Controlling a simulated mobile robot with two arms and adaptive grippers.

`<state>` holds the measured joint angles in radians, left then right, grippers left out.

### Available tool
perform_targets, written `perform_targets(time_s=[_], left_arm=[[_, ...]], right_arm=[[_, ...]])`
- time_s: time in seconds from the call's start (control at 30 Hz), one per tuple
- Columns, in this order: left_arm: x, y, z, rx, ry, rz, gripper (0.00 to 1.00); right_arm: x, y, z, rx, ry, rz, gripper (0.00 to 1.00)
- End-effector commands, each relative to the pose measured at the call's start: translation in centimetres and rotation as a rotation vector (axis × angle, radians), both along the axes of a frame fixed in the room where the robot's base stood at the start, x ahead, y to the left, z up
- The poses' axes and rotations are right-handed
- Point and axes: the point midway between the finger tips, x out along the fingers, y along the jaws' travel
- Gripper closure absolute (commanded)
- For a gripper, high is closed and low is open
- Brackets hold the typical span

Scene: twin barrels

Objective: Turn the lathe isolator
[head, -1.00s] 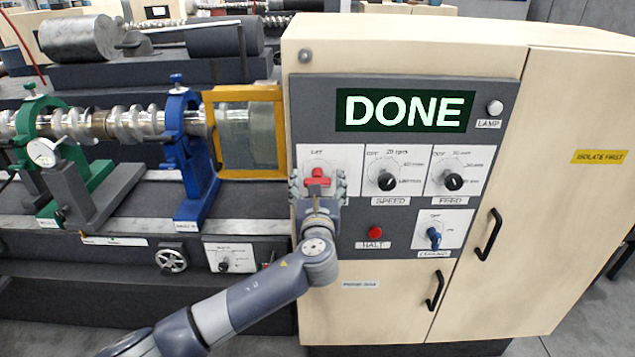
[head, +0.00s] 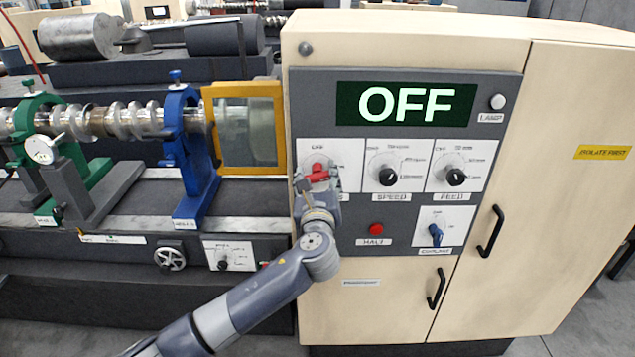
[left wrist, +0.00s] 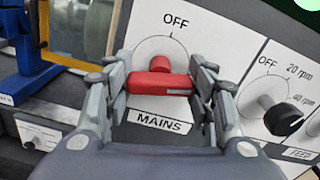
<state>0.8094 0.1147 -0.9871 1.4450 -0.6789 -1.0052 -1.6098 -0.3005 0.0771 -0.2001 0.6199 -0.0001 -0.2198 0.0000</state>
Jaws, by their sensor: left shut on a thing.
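The lathe isolator is a red handle (head: 318,172) on a white plate at the left of the grey control panel. In the left wrist view the red handle (left wrist: 158,82) lies crosswise over a round dial, with "OFF" printed above and "MAINS" below. My left gripper (head: 318,182) is shut on the handle. Its fingers (left wrist: 160,88) sit at the handle's two ends. In the head view the gripper hides the lower part of the plate. The display (head: 406,104) reads "OFF". My right gripper is not in view.
Speed knob (head: 387,177), feed knob (head: 455,177), red halt button (head: 376,229) and blue coolant switch (head: 435,235) share the panel. A yellow-framed guard (head: 246,128) stands close left of the cabinet. Cabinet door handles (head: 489,233) stick out at the right.

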Motion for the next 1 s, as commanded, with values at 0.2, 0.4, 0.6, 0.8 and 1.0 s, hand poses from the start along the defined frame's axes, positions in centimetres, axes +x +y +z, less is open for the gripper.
perform_targets(time_s=[0.2,0.4,0.6,0.8,1.0], left_arm=[[0.0,0.0,-0.4,-0.210,0.001,0.000,0.73],[0.0,0.0,-0.4,-0.400,0.001,0.000,0.73],[0.0,-0.1,-0.4,-0.591,0.001,0.000,0.73],[0.0,0.0,-0.4,-0.780,0.001,0.000,0.73],[0.0,0.0,-0.4,-0.966,0.002,0.000,0.73]], right_arm=[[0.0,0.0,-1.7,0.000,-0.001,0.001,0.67],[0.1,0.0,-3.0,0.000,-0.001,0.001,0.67],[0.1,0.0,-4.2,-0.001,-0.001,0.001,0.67],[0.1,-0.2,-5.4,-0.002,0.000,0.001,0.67],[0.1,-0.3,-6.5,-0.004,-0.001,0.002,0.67]])
